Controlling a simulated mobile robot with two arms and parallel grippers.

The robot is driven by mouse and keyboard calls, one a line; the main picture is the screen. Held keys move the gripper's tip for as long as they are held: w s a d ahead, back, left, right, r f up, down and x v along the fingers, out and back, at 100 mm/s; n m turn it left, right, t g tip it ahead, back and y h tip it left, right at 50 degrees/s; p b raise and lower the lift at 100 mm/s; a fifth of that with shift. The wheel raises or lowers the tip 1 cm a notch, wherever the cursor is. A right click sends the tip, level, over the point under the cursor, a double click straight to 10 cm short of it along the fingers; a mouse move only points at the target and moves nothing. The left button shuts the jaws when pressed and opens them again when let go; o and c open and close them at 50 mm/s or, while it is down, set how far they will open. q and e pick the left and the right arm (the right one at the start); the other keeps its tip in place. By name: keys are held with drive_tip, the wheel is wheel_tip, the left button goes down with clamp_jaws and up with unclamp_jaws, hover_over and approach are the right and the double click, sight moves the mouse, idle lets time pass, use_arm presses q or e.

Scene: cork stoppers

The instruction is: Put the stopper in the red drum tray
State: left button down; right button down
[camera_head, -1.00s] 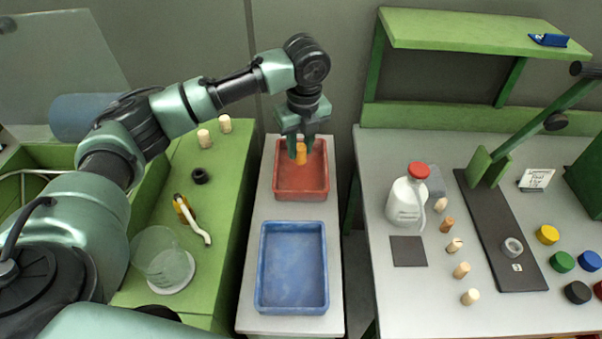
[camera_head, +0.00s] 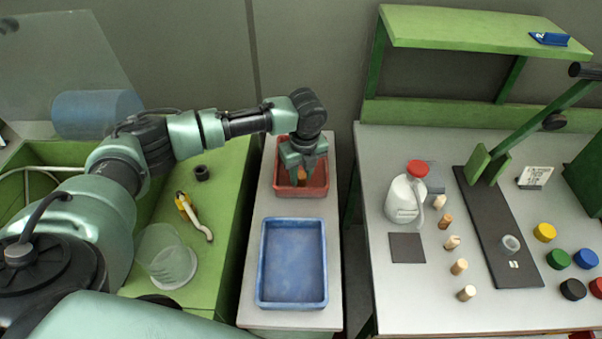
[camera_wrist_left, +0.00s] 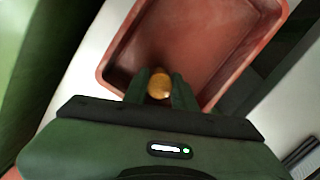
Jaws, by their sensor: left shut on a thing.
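The red drum tray (camera_head: 318,190) stands on the narrow white table, behind the blue tray. It also shows in the left wrist view (camera_wrist_left: 225,92). My left gripper (camera_head: 302,182) points down over the red tray, its fingers within the tray's outline. It is shut on an orange-brown cork stopper (camera_wrist_left: 159,84), which shows between the two fingers in the left wrist view. In the head view the stopper (camera_head: 302,176) is partly hidden by the fingers. I cannot tell whether it touches the tray floor. My right gripper is not in view.
The blue tray (camera_head: 265,290) is empty in front. On the right bench are a white jug with a red cap (camera_head: 402,200), several loose stoppers (camera_head: 453,242) and coloured caps (camera_head: 558,260). The green bench at left holds a clear beaker (camera_head: 165,258) and a yellow-handled tool (camera_head: 190,212).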

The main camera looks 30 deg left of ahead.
sight(303, 177)
use_arm(q)
drive_tip(key=shift+f, duration=0.1)
drive_tip(key=c, duration=1.2)
unclamp_jaws()
drive_tip(key=shift+o, duration=0.3)
wheel_tip(303, 177, up, 12)
drive_tip(key=d+b, duration=0.1)
drive_tip(key=b, duration=0.1)
drive_tip(key=shift+s, duration=0.45)
